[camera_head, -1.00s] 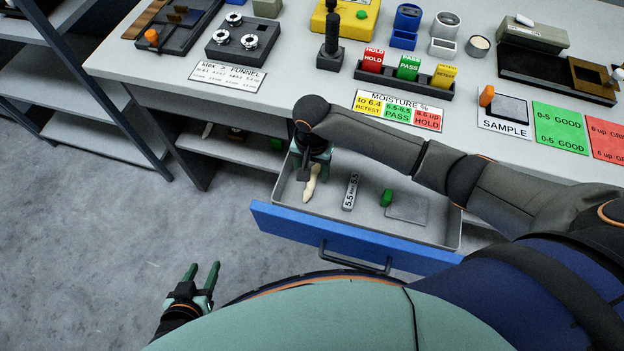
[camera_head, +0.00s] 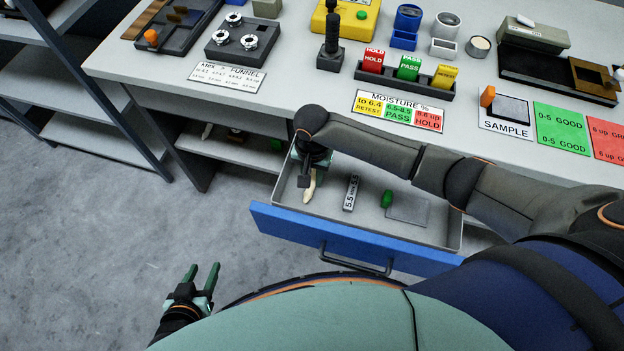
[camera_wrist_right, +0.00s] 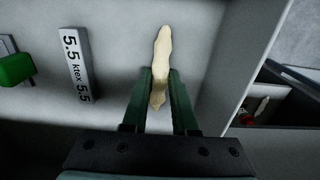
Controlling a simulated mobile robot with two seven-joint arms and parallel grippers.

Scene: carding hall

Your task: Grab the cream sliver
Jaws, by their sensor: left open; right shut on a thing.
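The cream sliver (camera_head: 310,187) is a short, pale, tapered strand in the open blue-fronted drawer (camera_head: 340,239). In the right wrist view the cream sliver (camera_wrist_right: 161,50) lies between the two green fingers of my right gripper (camera_wrist_right: 160,82), which is shut on its near end; its far end sticks out past the fingertips. In the head view my right gripper (camera_head: 306,176) points down into the drawer's left end and hides part of the sliver. My left gripper (camera_head: 202,275) is open and empty above the floor, left of the drawer.
In the drawer are a grey 5.5 ktex bar (camera_head: 351,192), a green piece (camera_head: 387,198) and a flat grey plate (camera_head: 408,210). The bench top (camera_head: 290,100) above carries instruments, label blocks and cards. A grey shelf rack (camera_head: 95,90) stands at the left.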

